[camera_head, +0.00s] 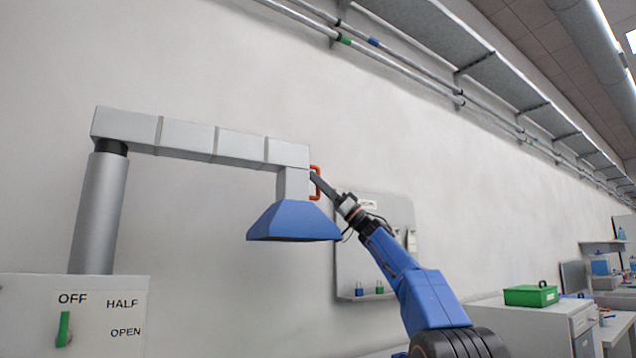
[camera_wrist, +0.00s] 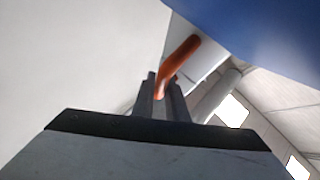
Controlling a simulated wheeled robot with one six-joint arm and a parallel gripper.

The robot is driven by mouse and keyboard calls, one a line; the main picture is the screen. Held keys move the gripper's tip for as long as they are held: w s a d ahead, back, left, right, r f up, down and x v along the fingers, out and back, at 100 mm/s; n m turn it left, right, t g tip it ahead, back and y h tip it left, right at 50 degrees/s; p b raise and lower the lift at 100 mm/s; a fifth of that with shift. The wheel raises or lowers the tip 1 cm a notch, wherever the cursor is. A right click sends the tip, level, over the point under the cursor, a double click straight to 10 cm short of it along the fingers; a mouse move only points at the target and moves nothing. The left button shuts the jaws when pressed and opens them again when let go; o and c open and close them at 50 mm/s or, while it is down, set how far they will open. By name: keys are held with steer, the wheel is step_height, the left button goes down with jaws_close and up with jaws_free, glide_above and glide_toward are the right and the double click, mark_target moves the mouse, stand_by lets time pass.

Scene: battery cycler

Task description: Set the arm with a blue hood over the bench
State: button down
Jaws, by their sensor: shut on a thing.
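The arm (camera_head: 190,137) is a light grey beam on a grey post (camera_head: 100,212) at the left in the head view. A blue hood (camera_head: 292,222) hangs from its right end on a short grey neck. An orange handle (camera_head: 317,183) sits on the right side of that neck. My gripper (camera_head: 317,181) reaches it from the lower right and is shut on the handle. In the wrist view the orange handle (camera_wrist: 181,62) runs between my fingers (camera_wrist: 160,90), and the blue hood (camera_wrist: 265,30) fills the upper right. The bench under the hood is not in view.
A white box (camera_head: 105,325) marked OFF, HALF and OPEN, with a green lever (camera_head: 63,329), stands at the lower left. A wall panel (camera_head: 350,255) with small locks is behind my arm. A green case (camera_head: 531,295) sits on a cabinet at the right.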

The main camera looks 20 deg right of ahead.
steer(key=shift+w+d+f, duration=0.1)
steer(key=shift+w+f, duration=0.15)
steer(key=shift+w, duration=0.15)
steer(key=c, duration=1.8)
jaws_free()
steer(key=shift+w+f, duration=0.15)
steer(key=shift+w, duration=0.1)
steer(key=shift+o, duration=0.2)
steer(key=shift+s, duration=0.2)
steer(key=shift+s+d+f, duration=0.15)
steer(key=shift+d, duration=0.05)
steer(key=v, duration=1.6)
steer(key=shift+d+f, duration=0.2)
steer(key=shift+f, duration=0.1)
